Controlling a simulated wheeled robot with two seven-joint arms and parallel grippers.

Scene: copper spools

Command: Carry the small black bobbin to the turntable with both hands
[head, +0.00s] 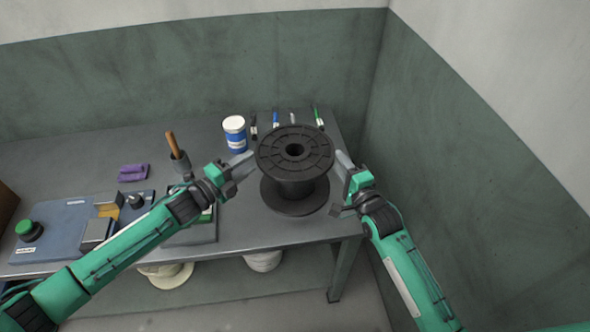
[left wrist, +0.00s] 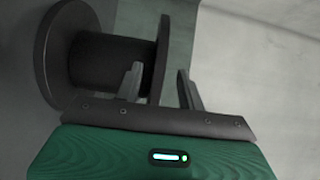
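The black bobbin (head: 293,178) stands upright, flanges at top and bottom, near the right end of the grey table. My left gripper (head: 243,163) is at the left edge of its upper flange. In the left wrist view the bobbin (left wrist: 100,60) shows sideways; my left gripper's fingers (left wrist: 160,85) are apart, one on each side of the flange edge, with gaps visible. My right gripper (head: 344,162) is at the right edge of the upper flange; its finger opening is hidden by the viewing angle. I cannot make out a turntable in either view.
Behind the bobbin are a blue-and-white can (head: 235,133) and several markers (head: 276,119). Pale spools (head: 263,261) sit below. Walls stand behind and right.

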